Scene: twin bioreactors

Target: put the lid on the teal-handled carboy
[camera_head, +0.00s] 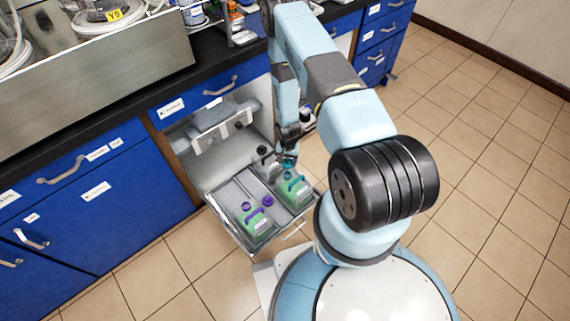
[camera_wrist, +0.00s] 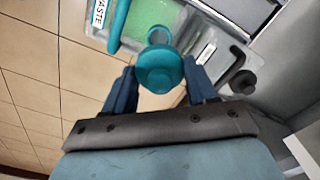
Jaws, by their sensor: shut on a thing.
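The teal-handled carboy (camera_head: 294,190) stands in the right part of the pulled-out drawer, with green contents. In the wrist view its teal handle (camera_wrist: 122,22) and green body (camera_wrist: 150,16) show at the top. My gripper (camera_head: 287,157) is at the carboy's far end in the head view. In the wrist view my gripper (camera_wrist: 160,80) is shut on the round teal lid (camera_wrist: 160,70). The carboy's round neck (camera_wrist: 159,35) shows just beyond the lid, partly covered by it. I cannot tell whether lid and neck touch.
The drawer (camera_head: 232,233) also holds a purple-handled carboy (camera_head: 256,224), with a purple lid (camera_head: 267,201) beside it. A black-capped item (camera_wrist: 243,82) is right of my gripper in the wrist view. Blue cabinets (camera_head: 110,210) stand left; open tiled floor lies right.

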